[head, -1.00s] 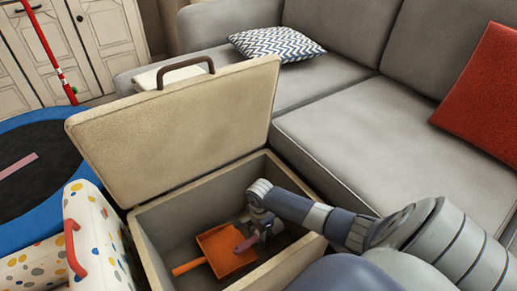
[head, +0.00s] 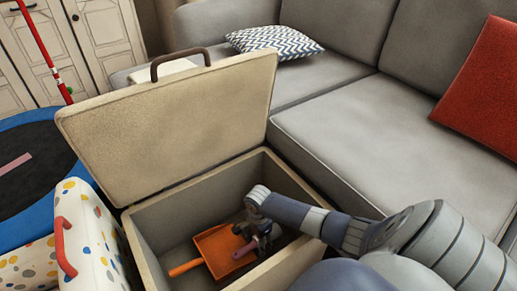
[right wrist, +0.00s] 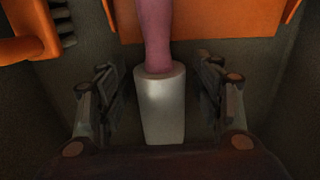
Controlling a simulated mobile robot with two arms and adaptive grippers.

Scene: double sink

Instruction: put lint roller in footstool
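The footstool (head: 168,226) is an open beige box with its padded lid (head: 170,125) raised. The lint roller, with a pink handle (head: 243,250), is low inside it, by the orange dustpan. In the right wrist view its pale grey roller (right wrist: 163,105) is between my right gripper's fingers, with a gap on each side, and the pink handle points away over the orange pan. My right gripper (head: 262,242) reaches down inside the footstool; it is open. It partly hides the roller in the head view. My left gripper is not in view.
The orange dustpan (head: 217,250) lies inside the footstool. A grey sofa (head: 360,150) stands close behind and to the right. A spotted white case (head: 95,235) with a red handle and a blue-rimmed trampoline (head: 62,190) are on the left.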

